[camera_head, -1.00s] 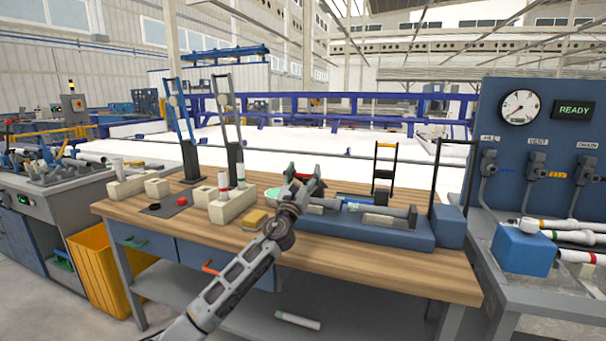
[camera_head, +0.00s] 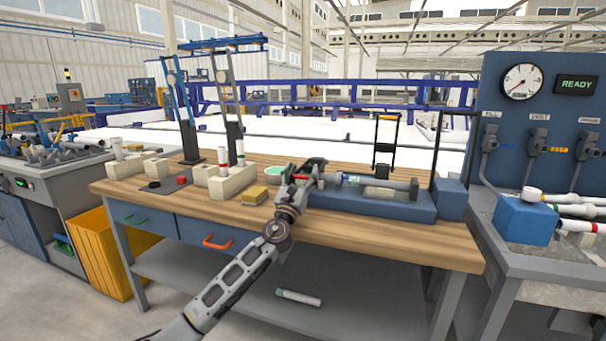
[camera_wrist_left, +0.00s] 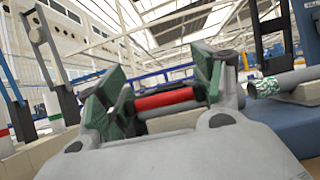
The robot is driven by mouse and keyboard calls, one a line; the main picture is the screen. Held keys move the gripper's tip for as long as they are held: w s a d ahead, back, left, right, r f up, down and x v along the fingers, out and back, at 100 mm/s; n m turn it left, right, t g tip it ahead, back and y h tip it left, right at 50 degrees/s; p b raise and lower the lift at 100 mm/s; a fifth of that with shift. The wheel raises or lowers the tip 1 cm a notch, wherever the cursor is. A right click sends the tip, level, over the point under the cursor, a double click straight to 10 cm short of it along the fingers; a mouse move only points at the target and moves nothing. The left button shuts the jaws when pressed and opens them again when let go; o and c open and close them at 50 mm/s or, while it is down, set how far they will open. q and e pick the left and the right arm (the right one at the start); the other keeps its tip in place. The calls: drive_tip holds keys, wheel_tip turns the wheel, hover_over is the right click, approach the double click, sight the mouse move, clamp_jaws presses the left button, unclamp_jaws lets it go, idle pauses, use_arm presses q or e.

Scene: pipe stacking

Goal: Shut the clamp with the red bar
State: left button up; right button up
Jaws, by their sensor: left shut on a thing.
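My left gripper (camera_head: 304,172) is at the left end of the blue fixture on the wooden bench. In the left wrist view, its green-padded fingers (camera_wrist_left: 158,92) are closed around the red bar (camera_wrist_left: 165,99), which lies crosswise between them. The rest of that clamp is hidden behind the gripper, so its angle is unclear. A grey pipe (camera_head: 390,182) lies along the blue fixture (camera_head: 385,207). A second clamp with a yellow-topped frame (camera_head: 386,143) stands upright behind the pipe. My right gripper is out of view.
A yellow sponge-like block (camera_head: 254,194) and a pale block with upright pipes (camera_head: 226,183) sit left of the gripper. Tall lever stands (camera_head: 234,130) rise behind them. A blue box (camera_head: 450,199) stands at the fixture's right end. The bench front is clear.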

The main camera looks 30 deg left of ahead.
use_arm(q)
wheel_tip(320, 180, down, 3)
drive_tip(key=shift+d+r, duration=0.15)
drive_tip(key=o, duration=1.1)
drive_tip(key=shift+o, duration=0.8)
drive_tip(key=shift+w, duration=0.15)
drive_tip(key=shift+r, duration=0.3)
drive_tip(key=shift+s+f, duration=0.1)
drive_tip(key=shift+s, duration=0.1)
